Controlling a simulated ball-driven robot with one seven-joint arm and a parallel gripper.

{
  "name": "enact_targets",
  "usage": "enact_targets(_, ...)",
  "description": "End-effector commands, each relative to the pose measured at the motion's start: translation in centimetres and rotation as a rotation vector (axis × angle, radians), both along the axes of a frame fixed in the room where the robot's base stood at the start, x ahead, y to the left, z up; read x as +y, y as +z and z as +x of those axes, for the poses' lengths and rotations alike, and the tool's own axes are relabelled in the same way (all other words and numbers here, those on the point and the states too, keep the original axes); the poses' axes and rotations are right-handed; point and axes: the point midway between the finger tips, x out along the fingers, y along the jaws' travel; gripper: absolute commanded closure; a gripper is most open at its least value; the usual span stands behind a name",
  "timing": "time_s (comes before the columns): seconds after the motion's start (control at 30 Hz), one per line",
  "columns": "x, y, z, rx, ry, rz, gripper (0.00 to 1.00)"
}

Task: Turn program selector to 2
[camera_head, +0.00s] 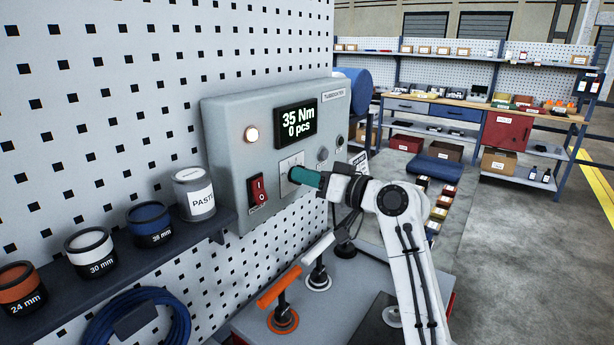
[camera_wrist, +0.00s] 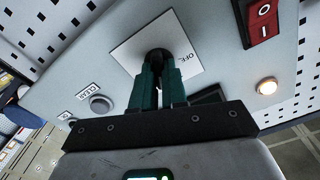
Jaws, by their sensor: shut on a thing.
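The program selector is a dark knob (camera_wrist: 157,56) on a white square plate (camera_wrist: 130,52) in the wrist view. The word OFF is readable on the plate; other marks are hidden by my fingers. In the head view the plate (camera_head: 291,160) is on the front of a grey control box (camera_head: 232,125), below the display. My gripper (camera_head: 298,175) reaches in from the right with teal fingers. The fingers (camera_wrist: 158,72) are shut on the knob, one on each side. Most of the knob is hidden, and its pointer direction cannot be told.
The display (camera_head: 297,121) reads 35 Nm, 0 pcs. A red rocker switch (camera_head: 258,190) and a lit lamp (camera_head: 251,134) are left of the plate. A button labelled CLEAR (camera_wrist: 101,103) is close by. A shelf with labelled cans (camera_head: 195,195) is at left; orange-handled and white-handled tools stand below.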

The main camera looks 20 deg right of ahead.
Motion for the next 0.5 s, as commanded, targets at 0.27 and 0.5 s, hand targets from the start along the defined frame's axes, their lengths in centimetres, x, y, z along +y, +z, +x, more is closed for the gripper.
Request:
enact_targets(0.27, -0.04, -0.06, 0.01, 0.0, -0.001, -0.002, 0.75)
enact_targets(0.5, -0.03, -0.02, 0.01, 0.0, -0.001, -0.001, 0.62)
